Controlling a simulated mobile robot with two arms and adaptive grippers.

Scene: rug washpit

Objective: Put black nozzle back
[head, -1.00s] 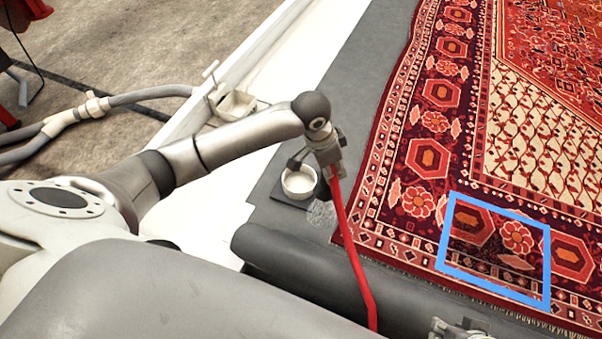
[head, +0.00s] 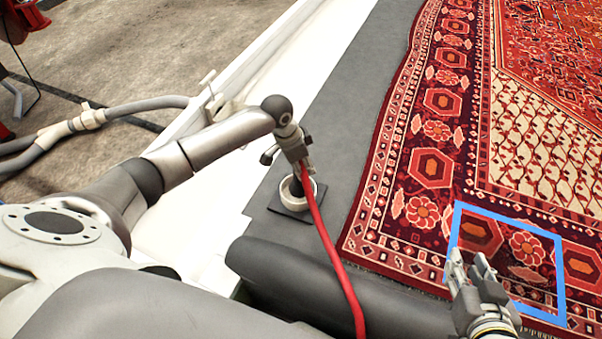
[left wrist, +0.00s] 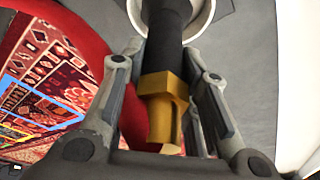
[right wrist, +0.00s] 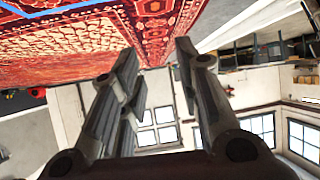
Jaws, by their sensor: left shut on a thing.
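My left gripper (head: 298,150) is shut on the black nozzle (left wrist: 172,22), around its brass fitting (left wrist: 162,88). In the head view the nozzle (head: 297,186) points down into the white round cup (head: 312,202), which stands on a dark square base (head: 283,207). The cup's rim (left wrist: 205,20) surrounds the nozzle's far end in the left wrist view. I cannot tell whether the tip touches the bottom. A red hose (head: 330,248) trails from the left gripper. My right gripper (head: 468,256) is open and empty above the rug's near corner; its spread fingers also show in the right wrist view (right wrist: 158,75).
The patterned red rug (head: 425,130) covers the right side, with a blue square outline (head: 505,222) at its near edge. A thick dark grey roll (head: 290,285) lies in front. A white ledge (head: 215,210) and a grey hose (head: 150,103) are at left.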

